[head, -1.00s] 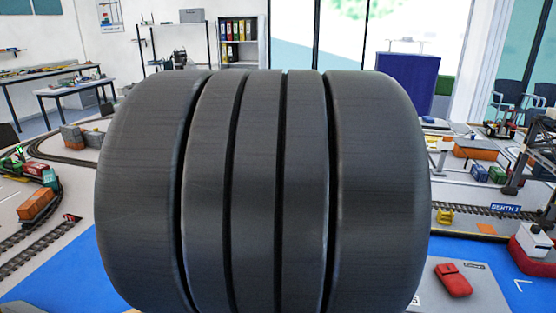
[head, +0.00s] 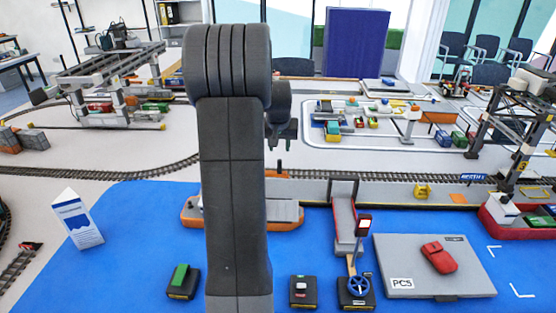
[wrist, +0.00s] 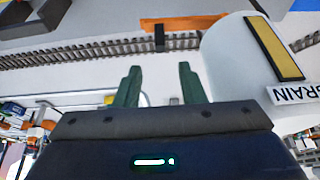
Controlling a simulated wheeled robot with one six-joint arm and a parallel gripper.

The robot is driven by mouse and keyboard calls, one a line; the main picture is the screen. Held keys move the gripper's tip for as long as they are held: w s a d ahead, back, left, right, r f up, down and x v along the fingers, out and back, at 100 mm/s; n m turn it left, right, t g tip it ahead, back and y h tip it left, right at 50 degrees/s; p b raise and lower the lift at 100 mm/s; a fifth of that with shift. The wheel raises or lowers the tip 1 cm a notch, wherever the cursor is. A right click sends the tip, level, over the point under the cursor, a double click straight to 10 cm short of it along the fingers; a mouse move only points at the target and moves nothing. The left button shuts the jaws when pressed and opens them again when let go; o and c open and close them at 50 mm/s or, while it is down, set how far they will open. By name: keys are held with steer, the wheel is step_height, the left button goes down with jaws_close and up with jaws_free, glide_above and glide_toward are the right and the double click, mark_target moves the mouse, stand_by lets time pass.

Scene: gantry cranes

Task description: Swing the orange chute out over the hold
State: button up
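The orange chute (head: 277,174) shows as a short bar just right of my arm in the head view, with a small dark post standing on it. In the head view my gripper (head: 282,140) hangs above and behind the chute. An orange-hulled boat (head: 285,212) lies on the blue water; my arm hides its middle, and I cannot make out its hold.
Railway track (head: 400,178) runs behind the quay. A grey and red ramp-like piece (head: 345,222) stands right of the boat. A grey PCS plate (head: 400,262) holds a red object (head: 439,257). Small control boxes (head: 303,291) stand in front. A gantry crane (head: 510,125) is at right.

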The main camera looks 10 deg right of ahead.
mark_target(280, 160)
steer(key=x, duration=0.9)
steer(key=shift+f, duration=0.35)
jaws_close()
